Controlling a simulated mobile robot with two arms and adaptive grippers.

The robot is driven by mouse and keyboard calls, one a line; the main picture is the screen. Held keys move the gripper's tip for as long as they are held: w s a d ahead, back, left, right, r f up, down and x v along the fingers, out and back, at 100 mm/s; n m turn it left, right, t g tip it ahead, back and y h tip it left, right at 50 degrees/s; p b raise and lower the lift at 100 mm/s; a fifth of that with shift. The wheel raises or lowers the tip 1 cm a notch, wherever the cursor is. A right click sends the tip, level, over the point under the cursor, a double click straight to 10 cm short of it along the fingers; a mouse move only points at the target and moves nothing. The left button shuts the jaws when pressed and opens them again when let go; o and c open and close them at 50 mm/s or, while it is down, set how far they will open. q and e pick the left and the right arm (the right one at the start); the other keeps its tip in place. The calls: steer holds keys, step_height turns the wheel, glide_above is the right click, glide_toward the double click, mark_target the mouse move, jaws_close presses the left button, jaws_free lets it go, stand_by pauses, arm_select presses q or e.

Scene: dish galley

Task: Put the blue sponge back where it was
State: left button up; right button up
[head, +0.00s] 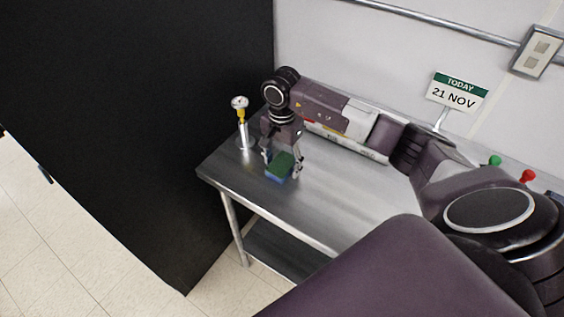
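The blue sponge (279,167) has a green top face and lies at the left end of the steel table (330,200). My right gripper (282,165) points down over it, with one finger on each side of the sponge. The fingers are wide apart, and a small gap seems to show at the right finger. Contact at the left finger is hard to tell at this size. My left gripper is not in view.
A gauge on a post (241,120) with a yellow part stands close left of my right gripper. A date sign (458,91) and green (495,160) and red (527,176) knobs are at the right. A black panel (140,120) borders the table's left. The table's front middle is bare.

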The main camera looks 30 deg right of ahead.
mark_target(282, 164)
steer(key=shift+r, duration=0.45)
step_height(282, 164, up, 11)
steer(key=b, duration=0.3)
steer(key=shift+r, duration=0.2)
